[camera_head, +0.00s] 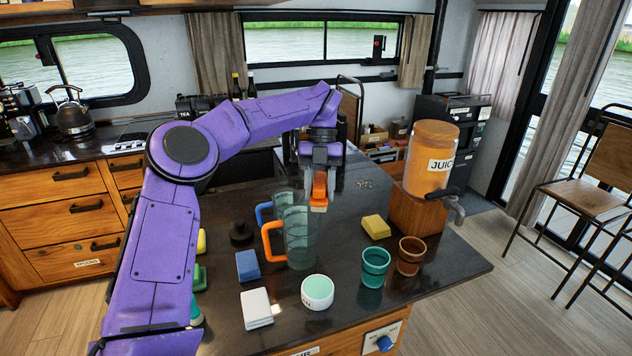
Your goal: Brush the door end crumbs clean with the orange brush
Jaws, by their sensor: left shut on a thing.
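My left gripper (320,168) reaches over the counter (440,268) from the left, with its jaws pointing down. It is shut on the orange brush (319,187), whose pale bristles face down. The brush shows just behind and above the clear pitchers; I cannot tell whether its bristles touch the counter. A small patch of brownish crumbs (364,183) lies on the counter to the right of the brush, left of the juice dispenser. My right gripper is not in view.
Two clear pitchers, one with an orange handle (270,242), stand in front of the brush. The juice dispenser (432,158) stands on a wooden block at right. A yellow sponge (375,226), teal cup (374,268), brown cup (410,256), round tub (317,292) and blue sponge (247,265) stand nearer.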

